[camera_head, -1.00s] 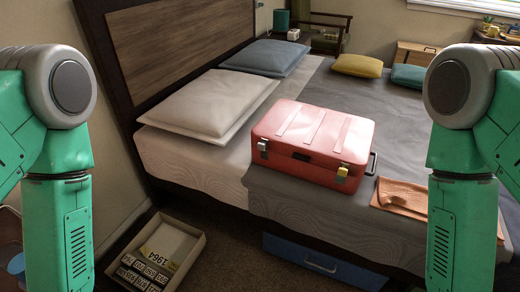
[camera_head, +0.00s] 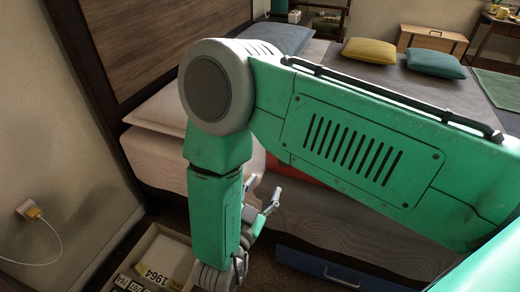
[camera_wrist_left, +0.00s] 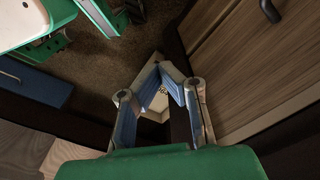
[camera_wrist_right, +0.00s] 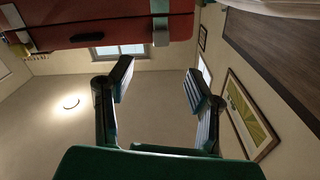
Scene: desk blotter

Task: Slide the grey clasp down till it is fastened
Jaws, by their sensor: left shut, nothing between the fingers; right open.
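The red suitcase (camera_wrist_right: 100,22) fills the top of the right wrist view. A grey clasp (camera_wrist_right: 161,30) sits on its side, and a yellow clasp (camera_wrist_right: 20,42) shows farther left. In the head view, my right arm hides nearly all of the suitcase and both clasps; only a red sliver (camera_head: 290,167) shows. My right gripper (camera_head: 264,190) hangs by the near side of the bed. In the right wrist view it (camera_wrist_right: 160,78) is open and empty, its fingers apart from the clasp. My left gripper (camera_wrist_left: 161,76) is shut and empty, pointing down over the floor.
The bed has a white pillow (camera_head: 160,108) and a grey blanket (camera_head: 400,85). A box with number cards (camera_head: 160,258) stands on the floor beside it. A blue drawer (camera_head: 335,268) is under the bed. A wall plug (camera_head: 30,210) with a cord is at the left.

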